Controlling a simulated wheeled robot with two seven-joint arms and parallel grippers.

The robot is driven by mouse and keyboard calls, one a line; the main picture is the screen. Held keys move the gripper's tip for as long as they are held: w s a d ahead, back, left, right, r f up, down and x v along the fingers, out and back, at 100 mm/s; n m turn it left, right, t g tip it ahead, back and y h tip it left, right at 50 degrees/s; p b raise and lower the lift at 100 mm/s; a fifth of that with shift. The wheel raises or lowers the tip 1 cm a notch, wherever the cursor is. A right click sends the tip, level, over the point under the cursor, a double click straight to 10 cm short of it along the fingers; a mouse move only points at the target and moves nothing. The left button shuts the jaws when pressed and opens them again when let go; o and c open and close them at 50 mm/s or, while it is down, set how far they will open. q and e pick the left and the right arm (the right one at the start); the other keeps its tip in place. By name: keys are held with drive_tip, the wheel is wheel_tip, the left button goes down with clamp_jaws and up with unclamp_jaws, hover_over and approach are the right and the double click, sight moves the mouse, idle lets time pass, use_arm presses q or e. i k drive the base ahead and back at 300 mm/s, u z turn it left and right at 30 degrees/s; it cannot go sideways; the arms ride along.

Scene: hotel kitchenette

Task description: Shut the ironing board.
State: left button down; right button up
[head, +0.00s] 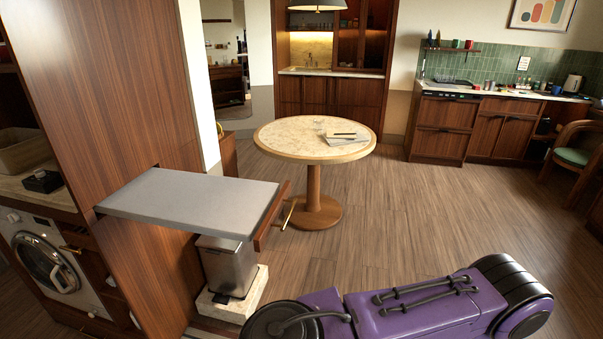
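The ironing board (195,203) is a flat grey board that sticks out level from a slot in the tall wooden cabinet (115,85) at the left. It is pulled out, and its inner end meets the cabinet. A narrow wooden front panel (273,218) stands at its outer end. A brass handle (288,214) is on the outer face of that panel. Neither of my grippers is in the head view.
A grey metal bin (229,266) stands on a pale block under the board. A round table (285,140) with papers stands beyond the board. A washing machine (45,262) is at the left. Open wooden floor (430,215) lies to the right.

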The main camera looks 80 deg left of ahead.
sight(224, 207)
drive_tip(key=u, duration=2.15)
drive_tip(key=i, duration=0.7)
